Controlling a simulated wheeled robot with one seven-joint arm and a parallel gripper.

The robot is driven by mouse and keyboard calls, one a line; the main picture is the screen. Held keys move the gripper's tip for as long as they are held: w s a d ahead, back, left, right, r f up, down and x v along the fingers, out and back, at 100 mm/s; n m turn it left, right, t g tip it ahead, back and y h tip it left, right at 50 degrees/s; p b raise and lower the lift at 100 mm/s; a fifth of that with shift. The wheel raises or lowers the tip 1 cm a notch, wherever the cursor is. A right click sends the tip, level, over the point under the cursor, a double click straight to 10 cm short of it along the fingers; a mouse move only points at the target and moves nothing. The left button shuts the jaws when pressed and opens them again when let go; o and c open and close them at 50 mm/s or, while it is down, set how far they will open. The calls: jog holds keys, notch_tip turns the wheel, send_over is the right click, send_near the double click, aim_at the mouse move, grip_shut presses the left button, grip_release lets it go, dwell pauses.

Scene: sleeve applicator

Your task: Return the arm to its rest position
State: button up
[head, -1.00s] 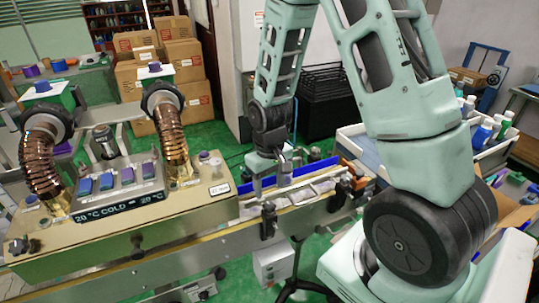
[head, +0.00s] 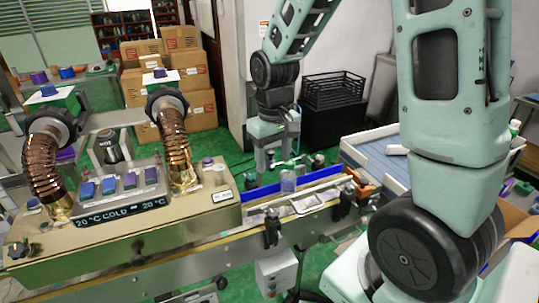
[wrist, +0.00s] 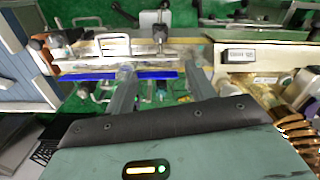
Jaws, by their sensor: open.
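My gripper (head: 277,163) hangs at the end of my arm, past the far side of the conveyor in the head view. Its two fingers are apart, with nothing visible held between them. In the wrist view my gripper (wrist: 160,82) also shows both fingers spread, pointing towards the conveyor. My arm rises from the right, leaves the top of the head view and comes down again to the gripper.
The sleeve machine (head: 110,235) with two copper hoses fills the left. The conveyor (head: 330,203) has blue guides. A blue-floored tray (head: 372,160) lies to the right, partly behind my arm. Cardboard boxes (head: 180,70) and black crates (head: 333,92) stand behind. Green floor is open between them.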

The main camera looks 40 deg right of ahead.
jog(key=s+a+n+b, duration=0.1)
jog(key=s+a+n, duration=0.3)
jog(key=s+a, duration=0.5)
jog(key=s+a+n+b, duration=0.2)
jog(key=s+a+n, duration=0.2)
jog(key=s+a, duration=0.4)
jog(key=a, duration=0.5)
jog(key=shift+s+a+n+y, duration=0.3)
jog(key=shift+s, duration=0.1)
